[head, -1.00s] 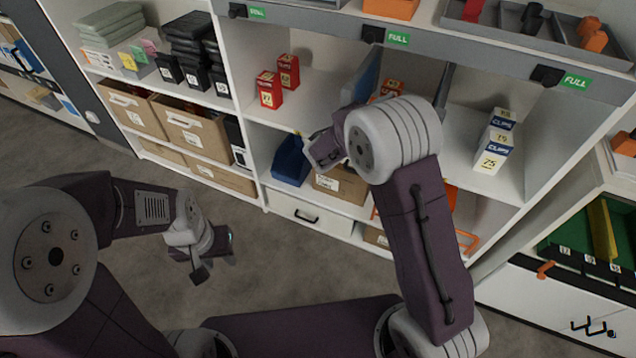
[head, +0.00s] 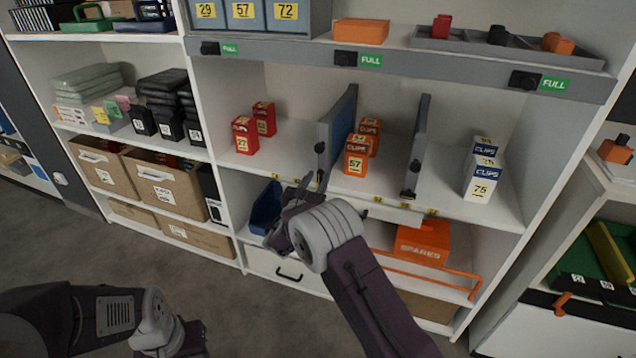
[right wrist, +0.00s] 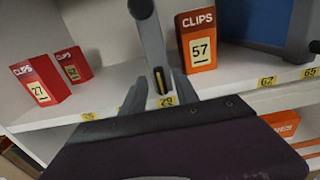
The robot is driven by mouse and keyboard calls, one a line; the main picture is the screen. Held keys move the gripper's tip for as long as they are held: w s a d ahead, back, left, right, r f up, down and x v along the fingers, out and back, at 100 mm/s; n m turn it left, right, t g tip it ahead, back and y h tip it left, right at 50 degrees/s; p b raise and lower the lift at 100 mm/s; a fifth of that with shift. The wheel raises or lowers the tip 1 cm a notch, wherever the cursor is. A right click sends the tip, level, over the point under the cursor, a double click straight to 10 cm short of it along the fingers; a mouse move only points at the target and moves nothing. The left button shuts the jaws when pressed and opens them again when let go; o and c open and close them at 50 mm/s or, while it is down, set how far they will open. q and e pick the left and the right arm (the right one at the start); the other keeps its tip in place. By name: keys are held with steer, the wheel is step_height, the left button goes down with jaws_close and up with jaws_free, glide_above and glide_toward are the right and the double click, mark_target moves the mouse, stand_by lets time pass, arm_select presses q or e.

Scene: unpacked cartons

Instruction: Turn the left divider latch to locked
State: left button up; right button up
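The left divider (head: 338,118) is a blue-grey upright panel on the middle shelf, between the red boxes and the orange clips boxes. I cannot tell the latch's lock state. My right gripper (head: 314,184) is just in front of the divider's lower front end. In the right wrist view its fingers (right wrist: 156,95) are apart, either side of that end; contact is unclear. My left gripper (head: 188,338) is low at left, its fingers unclear.
The right divider (head: 420,135) stands right of the orange clips boxes (head: 357,155). Red boxes (head: 245,136) are left, blue-white clips boxes (head: 482,170) right. Below are a blue bin (head: 266,208) and an orange spares box (head: 422,240). A grey rail (head: 440,72) crosses above.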

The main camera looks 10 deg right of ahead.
steer(key=shift+w+d, duration=0.3)
steer(key=shift+w, duration=0.1)
jaws_close()
